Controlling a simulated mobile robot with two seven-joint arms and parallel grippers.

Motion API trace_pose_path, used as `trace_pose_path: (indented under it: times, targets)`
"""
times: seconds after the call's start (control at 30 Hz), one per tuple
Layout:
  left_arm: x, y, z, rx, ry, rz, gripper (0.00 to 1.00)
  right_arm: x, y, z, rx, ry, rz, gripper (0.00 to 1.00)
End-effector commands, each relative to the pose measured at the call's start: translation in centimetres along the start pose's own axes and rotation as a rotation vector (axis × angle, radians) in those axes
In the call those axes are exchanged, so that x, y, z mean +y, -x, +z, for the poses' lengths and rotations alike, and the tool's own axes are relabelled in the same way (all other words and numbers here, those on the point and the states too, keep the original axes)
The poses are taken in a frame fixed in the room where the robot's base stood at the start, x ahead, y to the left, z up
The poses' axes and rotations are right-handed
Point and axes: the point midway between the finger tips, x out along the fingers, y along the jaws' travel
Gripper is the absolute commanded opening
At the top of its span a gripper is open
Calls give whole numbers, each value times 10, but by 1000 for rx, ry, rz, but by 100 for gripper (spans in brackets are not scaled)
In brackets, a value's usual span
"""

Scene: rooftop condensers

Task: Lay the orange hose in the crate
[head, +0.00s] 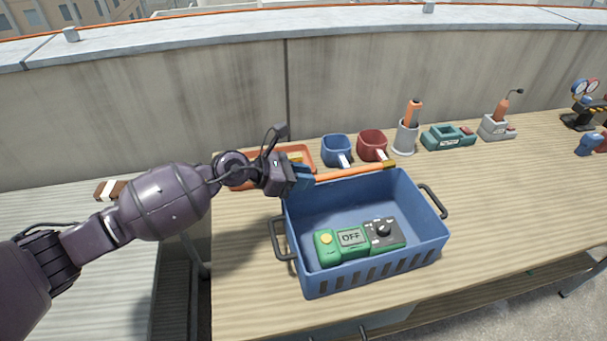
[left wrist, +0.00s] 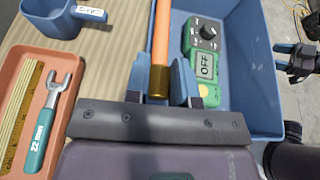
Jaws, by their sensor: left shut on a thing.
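The orange hose (head: 345,174) is a short straight piece with brass end fittings. My left gripper (head: 304,177) is shut on its near end, by the brass fitting; the left wrist view shows the hose (left wrist: 161,35) between the blue fingers (left wrist: 158,86). The hose points right, along the far rim of the blue crate (head: 372,272) in the head view; whether it touches the rim is unclear. A green meter reading OFF (head: 351,237) lies in the crate. My right gripper (left wrist: 297,42) shows only at the left wrist view's right edge, its blue fingers apart and empty.
An orange tray (left wrist: 15,105) with a wrench (left wrist: 48,115) and a folding rule lies behind the crate's left. Blue (head: 336,149) and red (head: 372,144) bins, a grey cup (head: 405,139) and a teal holder (head: 448,137) line the back.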

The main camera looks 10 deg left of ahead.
Motion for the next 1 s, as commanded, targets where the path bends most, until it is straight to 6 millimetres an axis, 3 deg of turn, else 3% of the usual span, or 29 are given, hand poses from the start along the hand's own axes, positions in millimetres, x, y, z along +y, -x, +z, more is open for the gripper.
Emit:
trace_pose_path:
  times: [0.27,0.3,0.47,0.87,1.0]
  targets:
    - [0,-2,-5,-1,0,0,0,-1,-1,3,-4,-2,0,61]
    - [0,-2,-5,0,0,0,25,-1,-1,2,-3,-3,0,61]
    - [0,-2,-5,0,0,0,49,-2,-1,0,0,-6,0,61]
    - [0,2,5,-1,-3,1,49,-1,0,-6,9,-6,0,61]
    - [1,19,7,1,-1,2,49,-1,1,-5,7,-5,1,61]
